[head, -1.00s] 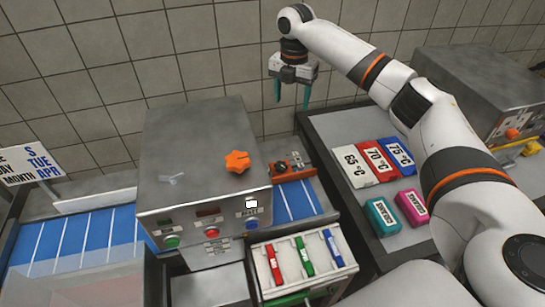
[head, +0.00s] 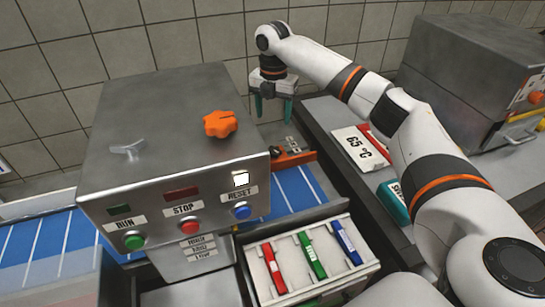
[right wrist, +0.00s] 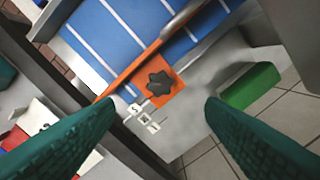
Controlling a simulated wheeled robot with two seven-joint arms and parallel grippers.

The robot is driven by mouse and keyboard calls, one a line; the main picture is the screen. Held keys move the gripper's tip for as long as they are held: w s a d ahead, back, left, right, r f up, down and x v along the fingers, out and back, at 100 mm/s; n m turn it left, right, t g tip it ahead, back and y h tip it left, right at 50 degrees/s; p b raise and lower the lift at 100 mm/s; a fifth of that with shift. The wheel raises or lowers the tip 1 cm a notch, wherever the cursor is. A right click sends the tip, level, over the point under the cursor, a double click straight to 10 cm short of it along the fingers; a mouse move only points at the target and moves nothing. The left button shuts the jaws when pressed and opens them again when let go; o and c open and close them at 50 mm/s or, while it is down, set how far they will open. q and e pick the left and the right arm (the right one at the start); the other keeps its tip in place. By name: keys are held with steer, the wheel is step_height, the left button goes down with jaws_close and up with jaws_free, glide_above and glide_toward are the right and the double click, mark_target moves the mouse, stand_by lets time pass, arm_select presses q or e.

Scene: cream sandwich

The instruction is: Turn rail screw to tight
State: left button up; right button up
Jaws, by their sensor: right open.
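The rail screw, a dark lobed knob (right wrist: 160,82), sits on an orange plate (right wrist: 172,97) beside the blue belt in the right wrist view. An orange rail (right wrist: 140,72) runs out from the plate. Small white labels lie next to the knob; their lettering is mostly unreadable. In the head view the orange rail (head: 296,159) shows behind the machine's right side, and the knob is too small to make out clearly. My right gripper (head: 273,108) is open and empty, pointing down above the rail. In the right wrist view its teal fingers (right wrist: 160,104) stand apart either side of the knob's line, not touching it. My left gripper is out of view.
A grey machine (head: 170,110) with a larger orange knob (head: 220,124) and RUN, STOP and RESET buttons stands left of the rail. A tray of coloured markers (head: 262,292) is in front. A side table holds a 65 °C card (head: 360,147). A tiled wall is behind.

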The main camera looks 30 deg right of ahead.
mark_target(273, 151)
step_height(273, 151, down, 12)
steer(key=shift+f+p, duration=0.1)
steer(key=shift+p, duration=0.75)
steer(key=c, duration=1)
steer(key=shift+o, duration=0.2)
